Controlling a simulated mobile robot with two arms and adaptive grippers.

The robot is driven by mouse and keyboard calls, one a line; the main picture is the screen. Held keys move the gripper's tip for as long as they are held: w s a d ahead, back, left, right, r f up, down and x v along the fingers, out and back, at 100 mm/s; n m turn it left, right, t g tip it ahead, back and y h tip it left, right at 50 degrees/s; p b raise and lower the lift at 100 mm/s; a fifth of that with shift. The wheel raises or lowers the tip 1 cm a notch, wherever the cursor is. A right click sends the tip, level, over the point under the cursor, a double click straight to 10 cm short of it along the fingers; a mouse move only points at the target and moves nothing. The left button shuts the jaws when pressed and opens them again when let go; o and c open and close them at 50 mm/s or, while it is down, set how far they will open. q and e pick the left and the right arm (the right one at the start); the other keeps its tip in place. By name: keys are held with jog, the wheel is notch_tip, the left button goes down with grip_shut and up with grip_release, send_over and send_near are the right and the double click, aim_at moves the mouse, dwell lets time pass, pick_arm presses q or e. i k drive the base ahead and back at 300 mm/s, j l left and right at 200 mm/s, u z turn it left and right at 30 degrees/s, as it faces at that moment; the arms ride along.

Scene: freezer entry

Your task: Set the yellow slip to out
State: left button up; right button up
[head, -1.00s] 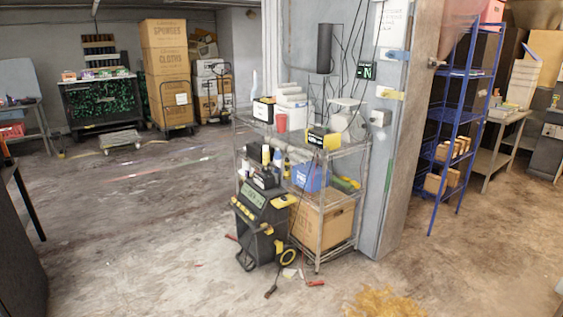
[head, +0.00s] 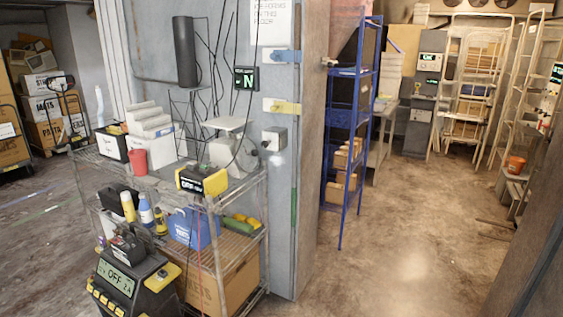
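A yellow slip (head: 284,106) is on the narrow face of the grey wall, near its right edge. It has a pale part at its left end. A similar blue slip (head: 284,56) is above it, below a white sign (head: 273,22) with writing. Any in or out marking by the slips is too small to read. Neither of my grippers is in view.
A wire shelf (head: 235,192) with boxes, bottles and devices stands in front of the wall. A black and yellow charger (head: 128,280) showing "OFF" stands at its front left. A blue rack (head: 349,130) is beyond the wall edge. Floor (head: 405,245) is clear at the right.

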aim_at(283, 107)
jog(key=i+l+z, duration=0.1)
jog(key=i+z, duration=0.3)
jog(key=i, duration=0.2)
jog(key=i+z, duration=0.4)
jog(key=i, duration=0.15)
